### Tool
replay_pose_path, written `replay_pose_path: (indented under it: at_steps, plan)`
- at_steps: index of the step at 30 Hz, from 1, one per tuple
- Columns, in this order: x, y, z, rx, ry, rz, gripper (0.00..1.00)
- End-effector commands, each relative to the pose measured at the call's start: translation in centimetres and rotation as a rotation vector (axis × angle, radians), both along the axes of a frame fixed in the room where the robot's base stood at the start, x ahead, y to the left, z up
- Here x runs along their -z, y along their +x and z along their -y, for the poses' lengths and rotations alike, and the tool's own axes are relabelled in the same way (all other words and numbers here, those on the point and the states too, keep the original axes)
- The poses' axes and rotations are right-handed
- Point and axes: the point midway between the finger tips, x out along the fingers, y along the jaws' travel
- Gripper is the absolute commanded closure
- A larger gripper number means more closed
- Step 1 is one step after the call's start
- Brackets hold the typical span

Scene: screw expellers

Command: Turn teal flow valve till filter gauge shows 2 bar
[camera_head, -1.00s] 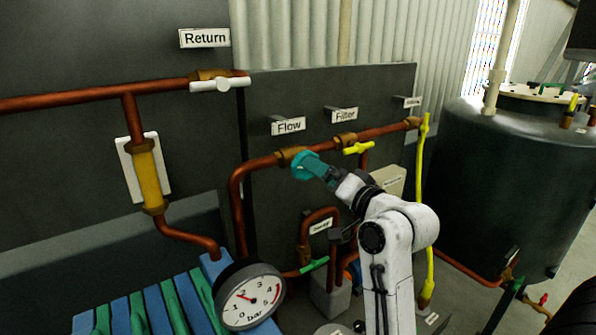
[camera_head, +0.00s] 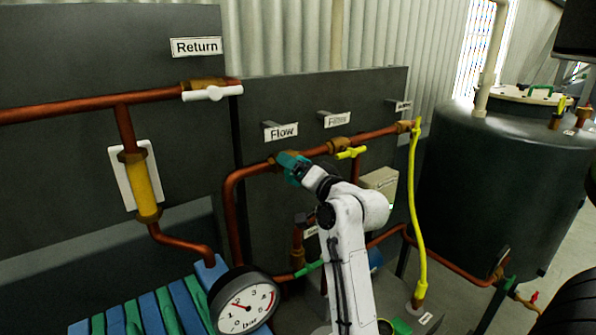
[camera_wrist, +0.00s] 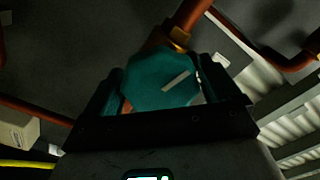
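The teal flow valve (camera_head: 291,163) is a faceted knob on the copper pipe below the Flow sign (camera_head: 281,132). My gripper (camera_head: 294,168) is at the valve. In the wrist view the knob (camera_wrist: 160,82), with a pale line on its face, lies between the two fingers of my gripper (camera_wrist: 163,88). The fingers stand on either side of it; whether they press on it is unclear. The round white gauge (camera_head: 244,304) is at the bottom, its needle pointing to the upper left near the 2; the exact reading is too small to tell. The Filter sign (camera_head: 337,120) hangs right of Flow.
A yellow lever (camera_head: 351,153) sits right of the flow valve on the same pipe. A white handle (camera_head: 212,93) is on the Return pipe. A yellow vertical pipe (camera_head: 417,220) and a dark tank (camera_head: 505,190) stand on the right. A green lever (camera_head: 308,269) is low beside my arm.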

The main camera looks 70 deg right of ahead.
Motion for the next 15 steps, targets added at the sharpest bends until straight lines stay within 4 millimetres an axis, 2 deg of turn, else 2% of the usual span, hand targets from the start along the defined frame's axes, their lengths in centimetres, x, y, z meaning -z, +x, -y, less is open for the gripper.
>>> replay_pose_path:
  at_steps: [2, 12, 15]
  plan:
    - [0.01, -0.01, 0.00, 0.000, 0.000, 0.000, 0.18]
    - [0.01, -0.04, 0.01, 0.001, 0.000, -0.001, 0.51]
    - [0.03, -0.04, 0.01, 0.001, -0.006, -0.004, 0.52]
